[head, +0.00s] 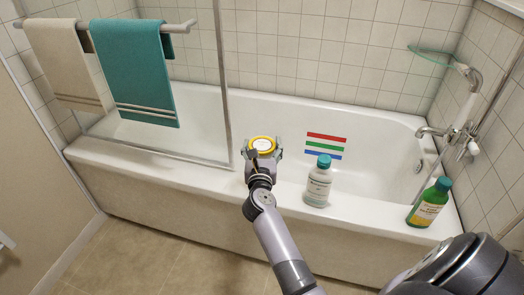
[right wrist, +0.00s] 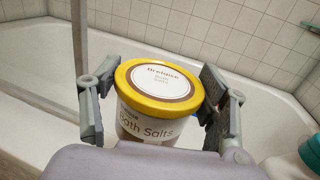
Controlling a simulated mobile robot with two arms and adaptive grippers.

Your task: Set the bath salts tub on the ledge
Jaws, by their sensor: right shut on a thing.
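The bath salts tub (head: 262,144) is a short white container with a yellow-rimmed lid. My right gripper (head: 263,156) is shut on it. In the right wrist view the tub (right wrist: 155,117) sits upright or nearly so between the two fingers, its label facing the camera. In the head view the gripper and tub are over the front rim of the white bathtub, the ledge (head: 200,174). I cannot tell whether the tub's base touches the ledge, as the gripper hides it. My left gripper is not in view.
A white bottle with a teal cap (head: 318,183) stands on the ledge just right of my gripper. A green bottle (head: 429,203) stands farther right. A glass screen (head: 215,90) rises left of the gripper. Ledge between the bottles is clear. Towels (head: 140,70) hang at left.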

